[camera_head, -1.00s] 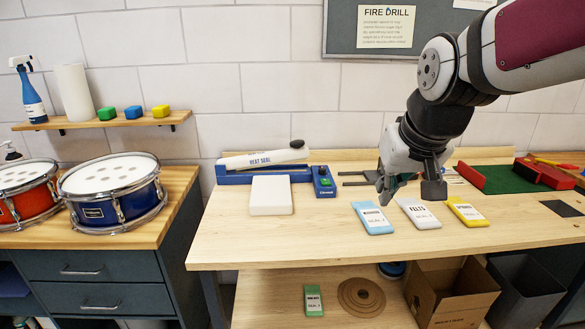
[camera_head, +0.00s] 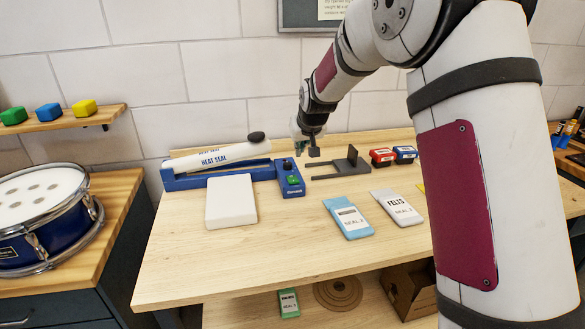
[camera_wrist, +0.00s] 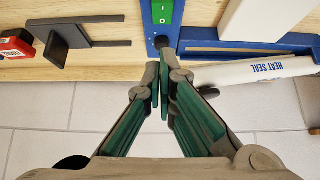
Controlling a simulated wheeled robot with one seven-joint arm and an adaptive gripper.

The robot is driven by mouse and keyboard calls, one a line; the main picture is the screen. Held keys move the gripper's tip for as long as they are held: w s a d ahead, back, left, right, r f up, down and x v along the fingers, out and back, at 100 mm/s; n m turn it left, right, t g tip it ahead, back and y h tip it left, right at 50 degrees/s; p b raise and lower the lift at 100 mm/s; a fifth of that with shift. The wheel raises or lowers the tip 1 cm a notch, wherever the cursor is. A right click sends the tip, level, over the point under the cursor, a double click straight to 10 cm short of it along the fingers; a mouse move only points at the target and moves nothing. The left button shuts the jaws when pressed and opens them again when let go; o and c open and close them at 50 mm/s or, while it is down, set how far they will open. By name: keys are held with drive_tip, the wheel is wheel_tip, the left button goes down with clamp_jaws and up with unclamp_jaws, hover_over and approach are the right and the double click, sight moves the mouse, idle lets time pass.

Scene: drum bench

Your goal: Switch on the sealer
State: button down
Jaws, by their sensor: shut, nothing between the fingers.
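The heat sealer has a blue base (camera_head: 175,181) and a white lever arm (camera_head: 215,158) marked HEAT SEAL, with a black knob at its raised end. Its blue control box (camera_head: 288,190) stands at the right end and carries a green rocker switch (camera_head: 292,180). In the wrist view the green rocker (camera_wrist: 163,12) shows I and O marks, with a dark round knob beside it. My gripper (camera_head: 308,152) is shut and empty, just behind and right of the control box. In the wrist view its fingertips (camera_wrist: 164,68) are near the dark knob; I cannot tell whether they touch anything.
A white block (camera_head: 231,202) lies before the sealer. A dark grey stand (camera_head: 345,164) is right of the control box, with red (camera_head: 382,156) and blue (camera_head: 405,154) small boxes beyond. Blue (camera_head: 348,219) and white (camera_head: 398,207) packets lie in front. My arm hides the bench's right side.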

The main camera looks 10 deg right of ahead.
drive_tip(key=shift+w, duration=0.15)
drive_tip(key=shift+f, duration=0.1)
hover_over(295, 181)
wheel_tip(295, 181, down, 8)
drive_tip(key=shift+r, duration=0.15)
wheel_tip(295, 181, down, 3)
drive_tip(key=shift+p, duration=0.55)
drive_tip(key=shift+s+f, duration=0.2)
drive_tip(key=shift+f, duration=0.3)
drive_tip(key=shift+f, duration=0.1)
